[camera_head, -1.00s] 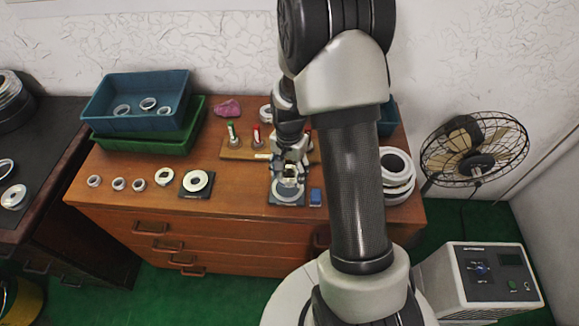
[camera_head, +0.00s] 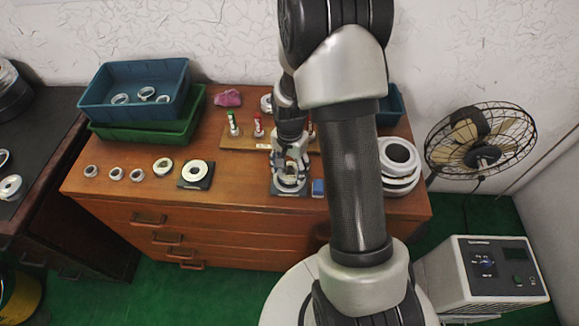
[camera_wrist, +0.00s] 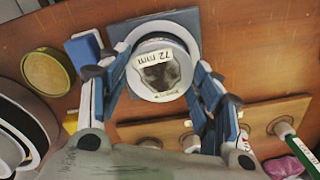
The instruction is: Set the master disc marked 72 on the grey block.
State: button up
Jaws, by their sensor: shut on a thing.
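The master disc, a pale ring with a "72 mm" label (camera_wrist: 152,58), is between my gripper's fingers in the wrist view. My gripper (camera_head: 290,180) points down and is shut on it; it also shows in the wrist view (camera_wrist: 155,75). The grey block (camera_wrist: 188,20) lies directly under the disc, and its edge shows in the head view (camera_head: 276,192). A wider pale rim (camera_wrist: 160,25) shows around the disc's upper side, over the block. I cannot tell whether the disc touches what is below it.
A small blue block (camera_head: 318,187) stands close right of my gripper. A wooden stand (camera_head: 240,139) with coloured-topped plugs is behind. Another ring sits on a dark plate (camera_head: 187,184) to the left, with several small rings beyond. Stacked large rings (camera_head: 399,152) stand right.

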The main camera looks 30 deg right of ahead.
jog(key=shift+f, duration=0.1)
jog(key=shift+f+b, duration=0.85)
jog(key=shift+f, duration=0.25)
jog(key=o, duration=1.6)
jog(key=shift+c, duration=0.2)
notch_tip(320, 180, up, 12)
jog(key=shift+r, duration=0.1)
